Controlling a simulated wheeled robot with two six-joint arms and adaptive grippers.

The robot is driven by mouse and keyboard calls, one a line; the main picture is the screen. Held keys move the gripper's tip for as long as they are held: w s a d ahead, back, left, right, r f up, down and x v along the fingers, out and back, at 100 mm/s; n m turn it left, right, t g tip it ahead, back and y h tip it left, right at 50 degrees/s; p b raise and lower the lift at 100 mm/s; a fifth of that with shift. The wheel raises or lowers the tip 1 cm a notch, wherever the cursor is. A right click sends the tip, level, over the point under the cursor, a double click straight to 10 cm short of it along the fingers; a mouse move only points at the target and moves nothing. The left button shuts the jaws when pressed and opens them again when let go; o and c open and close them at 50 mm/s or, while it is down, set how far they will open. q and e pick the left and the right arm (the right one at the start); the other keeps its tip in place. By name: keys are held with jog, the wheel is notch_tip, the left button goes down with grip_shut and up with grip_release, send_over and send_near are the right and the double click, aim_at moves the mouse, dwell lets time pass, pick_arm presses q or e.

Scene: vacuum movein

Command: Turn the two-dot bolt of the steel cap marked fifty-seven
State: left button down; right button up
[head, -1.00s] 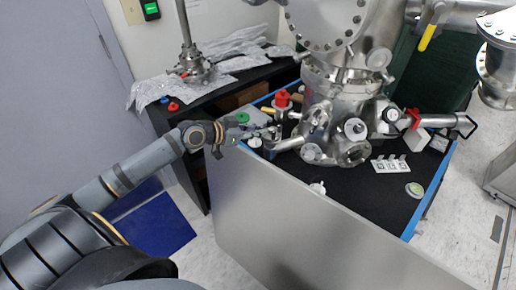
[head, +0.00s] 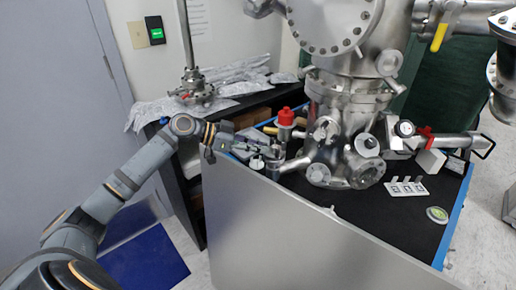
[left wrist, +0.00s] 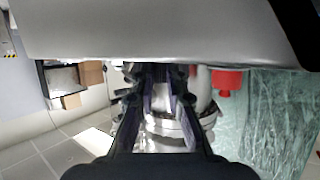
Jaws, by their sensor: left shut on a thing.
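My left gripper (head: 258,150) reaches over the near panel to the steel fittings at the left foot of the chamber. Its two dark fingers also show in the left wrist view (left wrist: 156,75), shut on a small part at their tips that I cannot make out. A steel flanged port (head: 292,164) lies just right of the gripper. In the left wrist view, a round steel fitting (left wrist: 166,125) shows between and behind the fingers. No number or dot mark is legible, so I cannot tell which cap or bolt is the named one. My right gripper is not in view.
A red-capped part (head: 286,117) stands close behind the gripper. A small white disc (head: 257,164) is just below it. The steel chamber (head: 345,110) blocks the right side. A grey panel (head: 290,235) rises in front. The black bench top (head: 390,220) has free room at right.

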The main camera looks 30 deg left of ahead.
pick_arm(q)
jog(key=c, duration=1.6)
grip_release()
jog(key=shift+c, duration=0.2)
notch_tip(320, 180, up, 10)
